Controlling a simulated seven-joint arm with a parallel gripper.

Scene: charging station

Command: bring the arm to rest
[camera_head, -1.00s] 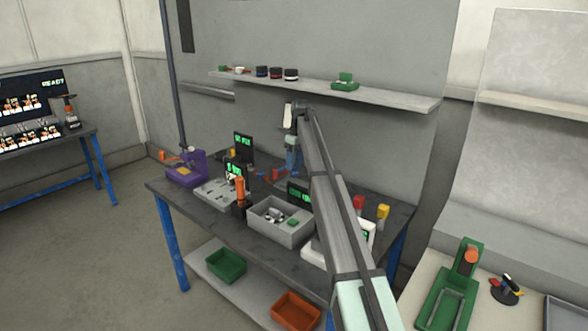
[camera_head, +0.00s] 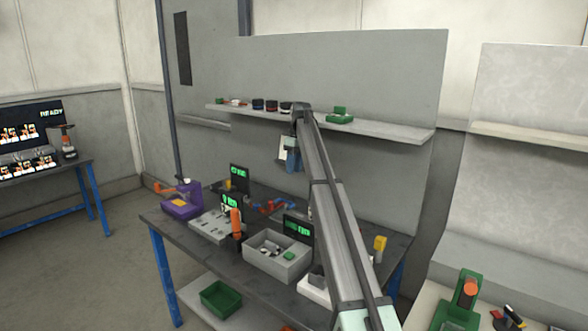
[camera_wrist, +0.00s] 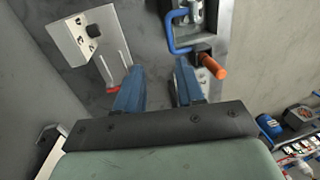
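My gripper (camera_head: 291,158) hangs above the back of the dark workbench (camera_head: 165,222), in front of the grey back panel and just below the wall shelf. In the wrist view my gripper (camera_wrist: 157,82) shows two blue fingers spread apart with nothing between them. Beyond the fingertips lie a blue-framed fixture with an orange handle (camera_wrist: 213,67) and a white block with a dark hole (camera_wrist: 82,36). The fingers appear clear of both. My arm hides part of the right side of the bench.
The shelf (camera_head: 390,129) holds several small parts and a green holder (camera_head: 340,115). On the bench stand a purple fixture (camera_head: 182,202), a grey bin (camera_head: 277,258), small green-lit displays and a yellow-topped item (camera_head: 380,245). A green bin (camera_head: 220,297) sits below.

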